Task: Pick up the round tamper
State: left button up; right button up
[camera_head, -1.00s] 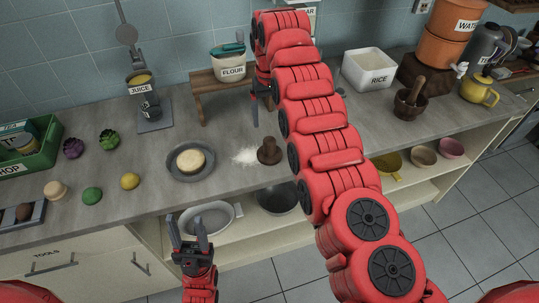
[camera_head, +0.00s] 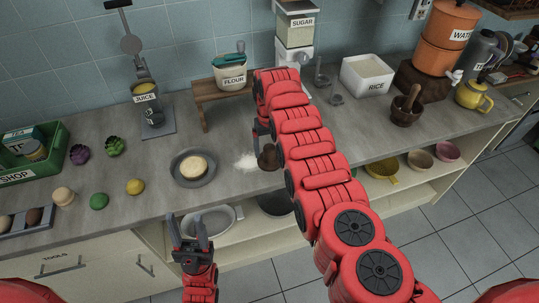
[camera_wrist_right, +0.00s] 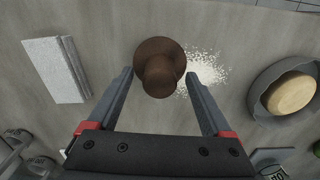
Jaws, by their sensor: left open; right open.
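The round tamper (camera_head: 266,159) is dark brown with a knob on a wider round base. It stands on the grey counter beside spilled flour and is partly hidden by my right arm in the head view. In the right wrist view the tamper (camera_wrist_right: 160,62) shows between the tips of my open right gripper (camera_wrist_right: 158,73), with a gap on each side. Whether the fingers are level with it in height I cannot tell. My left gripper (camera_head: 187,215) is open and empty in front of the counter's edge.
A plate (camera_head: 176,176) with a dough round lies left of the spilled flour (camera_head: 245,161). A wooden stand (camera_head: 203,103) with a flour tub is behind. A pale rectangular block (camera_wrist_right: 57,72) lies on the other side of the tamper in the wrist view.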

grip_shut()
dwell(0.4)
jog(key=shift+w+r, duration=0.1)
jog(key=shift+r, duration=0.1)
